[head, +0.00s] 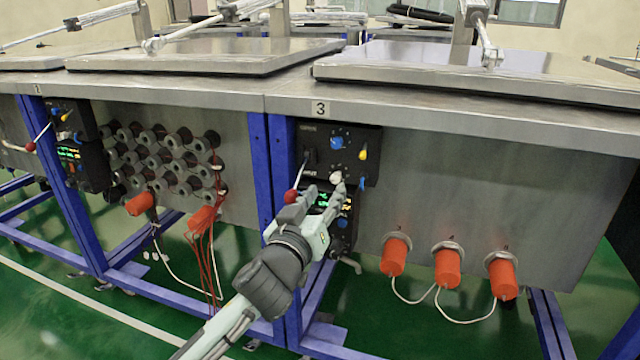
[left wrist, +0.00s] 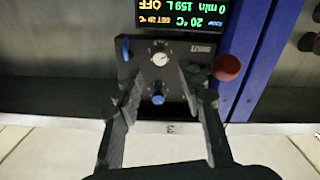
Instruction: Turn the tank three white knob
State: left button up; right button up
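The tank three control panel (head: 312,142) is a black plate under the lid table, by the "3" label. Its white knob (head: 335,177) sits low on the plate, by my gripper's tips. In the left wrist view the panel is upside down and the white knob (left wrist: 160,58) has a pale dial face. My left gripper (head: 325,189) is open; in the left wrist view its fingertips (left wrist: 160,76) stand apart on either side of the white knob's line, with nothing gripped. Whether they touch the panel I cannot tell. My right gripper is not in view.
A blue knob (head: 337,142), a yellow knob (head: 362,154) and a red-ball lever (head: 291,196) are close to the white knob. A lit display (left wrist: 182,14) is beside the panel. Blue frame posts (head: 280,165) stand left. Orange plugs (head: 447,268) with cables are at right.

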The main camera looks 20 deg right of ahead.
aim_at(335, 179)
pick_arm(q)
jog(key=x, duration=0.5)
jog(key=shift+w+d, duration=0.2)
jog(key=shift+w, duration=0.1)
grip_shut()
